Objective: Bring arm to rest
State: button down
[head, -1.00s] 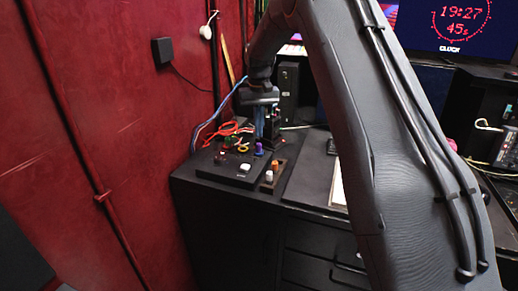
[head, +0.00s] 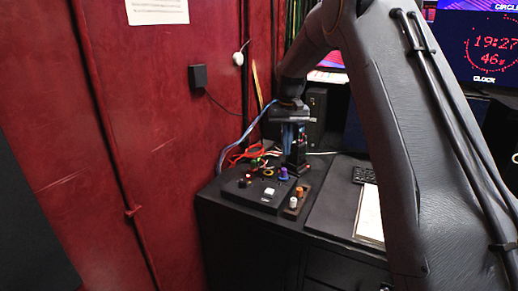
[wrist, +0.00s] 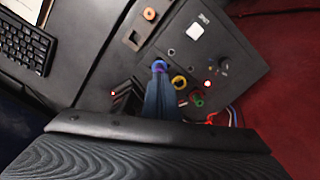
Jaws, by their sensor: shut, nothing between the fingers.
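My arm (head: 385,130) reaches across the head view from the right, bent high with its wrist hanging down over the control panel. My gripper (head: 296,165) points down just behind the purple knob (head: 283,173). The black panel (head: 240,197) carries a white button (head: 268,193), a yellow ring (wrist: 179,82) and a lit red light (wrist: 207,83).
A small block (head: 291,214) with an orange knob (head: 300,191) stands beside the panel. Cables (head: 240,150) lie behind it. The red wall (head: 150,150) is close on the left. A keyboard (wrist: 25,45) and papers (head: 369,215) lie on the desk. A clock screen (head: 490,50) stands behind.

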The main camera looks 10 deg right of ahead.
jog(key=s+f, duration=0.2)
jog(key=s, duration=1)
jog(key=s+f+t+b, duration=0.1)
jog(key=s+f, duration=0.2)
jog(key=s, duration=0.8)
jog(key=s+f+b, duration=0.1)
jog(key=s+f, duration=0.2)
jog(key=s, duration=0.9)
jog(key=shift+s+f+n, duration=0.25)
jog(key=shift+s+n, duration=0.05)
jog(key=shift+n, duration=0.1)
